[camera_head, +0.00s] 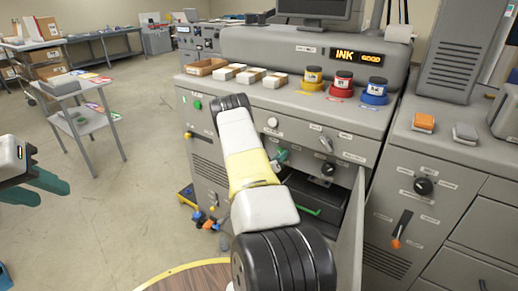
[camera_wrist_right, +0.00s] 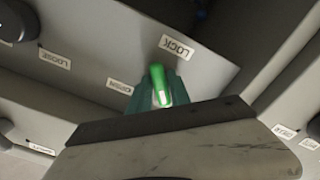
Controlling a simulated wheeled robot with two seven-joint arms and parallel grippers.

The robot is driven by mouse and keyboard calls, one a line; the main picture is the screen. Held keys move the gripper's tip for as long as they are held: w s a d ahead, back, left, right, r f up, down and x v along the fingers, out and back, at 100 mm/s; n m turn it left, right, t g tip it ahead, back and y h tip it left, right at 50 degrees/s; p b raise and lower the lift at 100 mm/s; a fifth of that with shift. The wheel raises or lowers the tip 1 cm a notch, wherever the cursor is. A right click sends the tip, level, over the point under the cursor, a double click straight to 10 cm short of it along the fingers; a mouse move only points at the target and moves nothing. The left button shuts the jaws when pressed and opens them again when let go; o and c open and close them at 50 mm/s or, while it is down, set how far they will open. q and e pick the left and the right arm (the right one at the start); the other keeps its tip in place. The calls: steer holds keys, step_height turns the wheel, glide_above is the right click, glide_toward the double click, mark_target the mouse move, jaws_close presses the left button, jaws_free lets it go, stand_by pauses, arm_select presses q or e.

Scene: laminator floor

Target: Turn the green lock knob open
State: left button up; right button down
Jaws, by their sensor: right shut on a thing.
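The green lock knob (camera_wrist_right: 156,78) sits on the grey machine front, close to the LOCK label (camera_wrist_right: 177,47) and the OPEN label (camera_wrist_right: 124,88) in the right wrist view. My right gripper (camera_wrist_right: 155,97) has its green fingers around the knob and is shut on it. In the head view my right gripper (camera_head: 280,159) is at the machine front above an open compartment, mostly hidden behind my right arm. There the knob cannot be told apart from the fingers. My left gripper (camera_head: 42,186) is open and empty at the left edge, far from the machine.
Below the knob is an open compartment with a dark tray (camera_head: 318,198); its door (camera_head: 350,230) stands open to the right. Ink pots (camera_head: 343,80) and small boxes (camera_head: 248,75) stand on the machine top. A grey cart (camera_head: 80,120) is at left, with clear floor between.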

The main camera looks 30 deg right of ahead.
steer(key=shift+w+a+m, duration=0.1)
steer(key=shift+m, duration=4)
steer(key=shift+w+a+m, duration=0.1)
steer(key=shift+m, duration=4)
steer(key=c, duration=1.2)
jaws_free()
steer(key=shift+c, duration=0.2)
steer(key=v, duration=0.7)
steer(key=shift+s+a, duration=0.2)
steer(key=shift+a, duration=0.15)
